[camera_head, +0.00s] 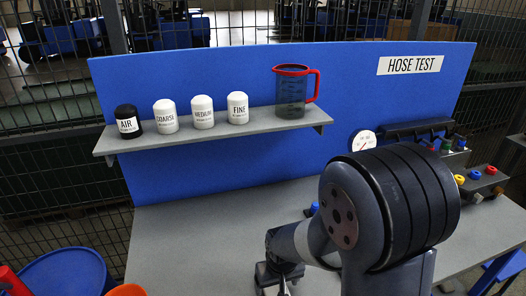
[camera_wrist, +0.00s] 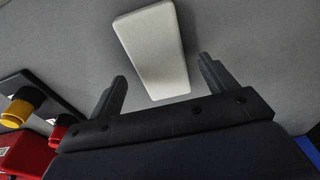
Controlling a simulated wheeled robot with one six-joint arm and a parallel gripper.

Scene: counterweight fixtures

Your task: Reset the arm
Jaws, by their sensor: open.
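My gripper (camera_head: 275,283) is low over the grey bench top (camera_head: 180,240), near the front edge of the head view, partly cut off by the frame. In the wrist view my gripper (camera_wrist: 162,70) has its two dark fingers spread wide apart. A pale rectangular block (camera_wrist: 152,48) shows between and beyond the fingers, against a grey surface. I see a gap on both sides of it, and nothing is held. My bent arm covers the right middle of the bench in the head view.
A grey shelf (camera_head: 215,131) on the blue panel (camera_head: 235,70) bears a red-rimmed jug (camera_head: 292,90) and several capped filters. A gauge (camera_head: 363,140) and button boxes (camera_head: 481,183) stand at right. In the wrist view, yellow (camera_wrist: 17,112) and red parts lie at left.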

